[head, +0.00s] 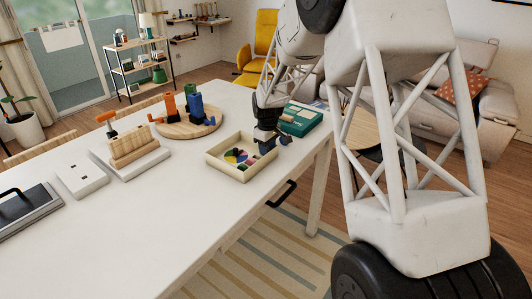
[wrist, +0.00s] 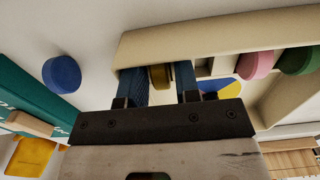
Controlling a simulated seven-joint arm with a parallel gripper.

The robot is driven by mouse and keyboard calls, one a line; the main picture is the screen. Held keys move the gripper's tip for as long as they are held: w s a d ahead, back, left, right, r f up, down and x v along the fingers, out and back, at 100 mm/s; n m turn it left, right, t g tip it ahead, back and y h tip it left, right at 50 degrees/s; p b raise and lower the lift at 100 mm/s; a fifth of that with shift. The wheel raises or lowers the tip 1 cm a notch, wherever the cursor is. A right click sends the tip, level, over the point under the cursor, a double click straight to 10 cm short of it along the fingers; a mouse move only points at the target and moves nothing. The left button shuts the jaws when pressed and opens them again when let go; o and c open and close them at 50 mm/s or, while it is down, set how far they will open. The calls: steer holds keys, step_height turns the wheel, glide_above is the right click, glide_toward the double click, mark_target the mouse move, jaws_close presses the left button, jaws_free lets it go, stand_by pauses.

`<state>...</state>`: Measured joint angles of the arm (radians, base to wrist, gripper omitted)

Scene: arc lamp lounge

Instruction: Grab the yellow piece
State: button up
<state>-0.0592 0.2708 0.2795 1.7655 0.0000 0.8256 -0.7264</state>
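The yellow piece (wrist: 160,77), a dull yellow round block, shows between the two blue fingers of my gripper (wrist: 162,85) in the wrist view, near the wall of the cream tray (wrist: 215,35). Little or no gap shows beside it; I cannot tell whether both fingers press on it. In the head view my gripper (head: 264,146) is down at the right end of the cream tray (head: 243,176), and hides the yellow piece there.
A pink piece (wrist: 258,64) and a green piece (wrist: 298,61) lie in the tray. A blue round piece (wrist: 62,74) lies outside it, near a teal box (head: 299,120). A round wooden board (head: 172,128) with blocks stands farther left. The white table's front is clear.

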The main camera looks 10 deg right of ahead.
jaws_close()
stand_by(0.3)
steer(key=shift+r, duration=5)
